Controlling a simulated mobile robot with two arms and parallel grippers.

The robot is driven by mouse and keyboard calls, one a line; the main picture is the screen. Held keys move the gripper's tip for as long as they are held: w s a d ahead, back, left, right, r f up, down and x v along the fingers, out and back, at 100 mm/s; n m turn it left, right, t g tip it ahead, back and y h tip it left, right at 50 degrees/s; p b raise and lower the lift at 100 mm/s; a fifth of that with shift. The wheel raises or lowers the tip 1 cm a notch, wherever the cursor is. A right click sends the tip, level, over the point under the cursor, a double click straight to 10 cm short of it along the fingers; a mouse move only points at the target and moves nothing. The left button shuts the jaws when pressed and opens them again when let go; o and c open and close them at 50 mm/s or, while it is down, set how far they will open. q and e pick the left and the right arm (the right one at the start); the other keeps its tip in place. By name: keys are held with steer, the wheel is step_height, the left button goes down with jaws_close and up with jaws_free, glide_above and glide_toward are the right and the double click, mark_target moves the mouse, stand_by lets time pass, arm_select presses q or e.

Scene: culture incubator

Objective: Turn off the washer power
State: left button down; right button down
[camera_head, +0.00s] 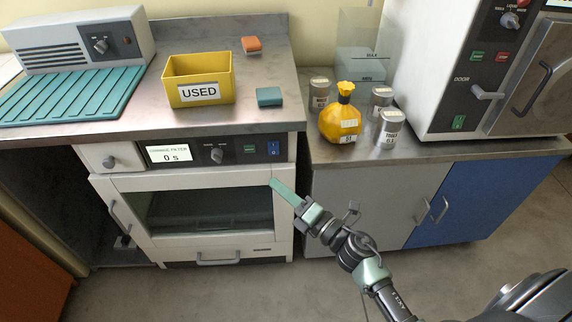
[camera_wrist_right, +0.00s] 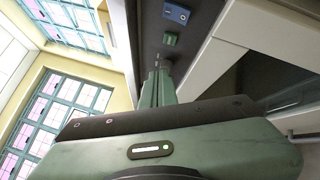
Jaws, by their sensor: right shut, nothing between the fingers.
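The washer (camera_head: 200,185) is the white front-loading unit under the counter, with its glass door shut. Its dark control panel has a lit display (camera_head: 168,153) reading "0 s", a knob (camera_head: 217,154), a green button (camera_head: 250,149) and a blue switch (camera_head: 273,148) at the right end. My right gripper (camera_head: 274,184) is shut and empty, in front of the washer's upper right, below the blue switch. In the right wrist view, the shut fingers (camera_wrist_right: 158,75) point toward the panel, with the green button (camera_wrist_right: 171,40) and blue switch (camera_wrist_right: 176,13) beyond them. Contact cannot be told. My left gripper is out of view.
On the counter above stand a yellow "USED" bin (camera_head: 215,68), two small sponge-like blocks and a teal drying mat (camera_head: 70,95). The floor in front is clear.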

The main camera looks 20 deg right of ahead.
mark_target(273, 148)
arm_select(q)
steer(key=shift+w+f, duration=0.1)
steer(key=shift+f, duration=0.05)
arm_select(e)
steer(key=shift+s+r+n, duration=0.1)
steer(key=shift+r+n, duration=0.25)
steer(key=shift+n, duration=0.05)
